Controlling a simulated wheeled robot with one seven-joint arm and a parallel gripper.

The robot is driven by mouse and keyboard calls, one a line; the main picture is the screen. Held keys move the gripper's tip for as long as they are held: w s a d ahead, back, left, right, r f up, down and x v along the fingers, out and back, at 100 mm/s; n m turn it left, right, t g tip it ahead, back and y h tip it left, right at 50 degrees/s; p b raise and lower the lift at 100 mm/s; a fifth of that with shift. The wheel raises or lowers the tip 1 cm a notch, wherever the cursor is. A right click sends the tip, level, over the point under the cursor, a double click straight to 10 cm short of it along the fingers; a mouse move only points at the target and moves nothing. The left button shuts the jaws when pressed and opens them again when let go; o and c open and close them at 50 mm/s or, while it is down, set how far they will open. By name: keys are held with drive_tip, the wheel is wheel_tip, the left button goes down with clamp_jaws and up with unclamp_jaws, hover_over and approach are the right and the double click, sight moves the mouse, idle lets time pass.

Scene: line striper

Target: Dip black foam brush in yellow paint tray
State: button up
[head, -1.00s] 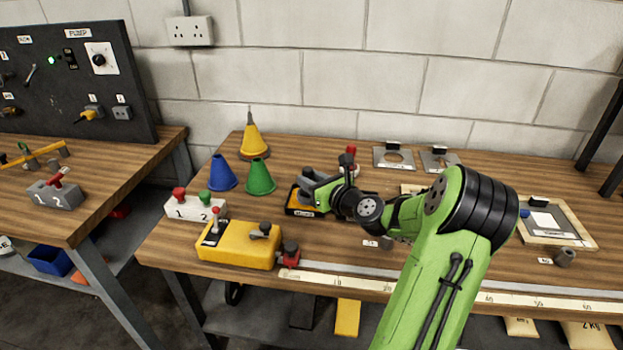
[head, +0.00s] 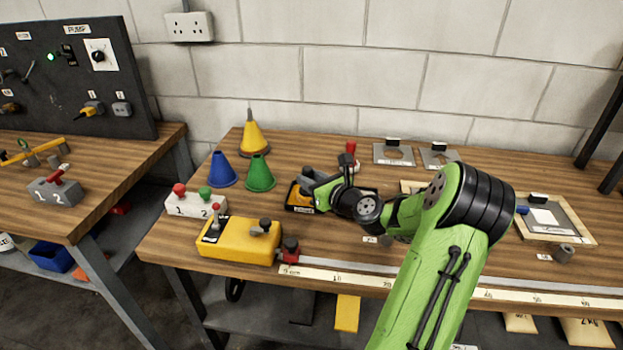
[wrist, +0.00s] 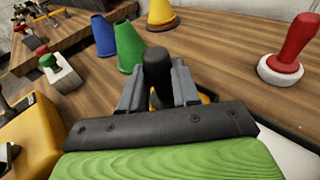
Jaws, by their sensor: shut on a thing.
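My gripper (head: 314,186) is shut on the black foam brush, whose dark rounded handle (wrist: 157,68) stands between the two grey fingers in the wrist view. In the head view the gripper is low over the yellow paint tray (head: 293,196), a dark-rimmed tray with yellow inside and a label at its front. My gripper and wrist cover the tray's right part. In the wrist view only a sliver of yellow (wrist: 206,97) shows beside the right finger. The brush's foam end is hidden, so I cannot tell whether it touches the paint.
Blue (head: 222,171) and green (head: 260,174) cones stand left of the tray, with a yellow cone (head: 253,138) behind. A red-handled stamp (wrist: 291,50) stands to the right in the wrist view. A yellow box (head: 238,241) and a white two-button block (head: 194,205) are at front left.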

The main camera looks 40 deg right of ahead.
idle(0.4)
wheel_tip(320, 180, up, 5)
drive_tip(key=p, duration=0.5)
drive_tip(key=shift+f+p, duration=0.1)
drive_tip(key=shift+p, duration=0.2)
drive_tip(key=shift+f, duration=0.1)
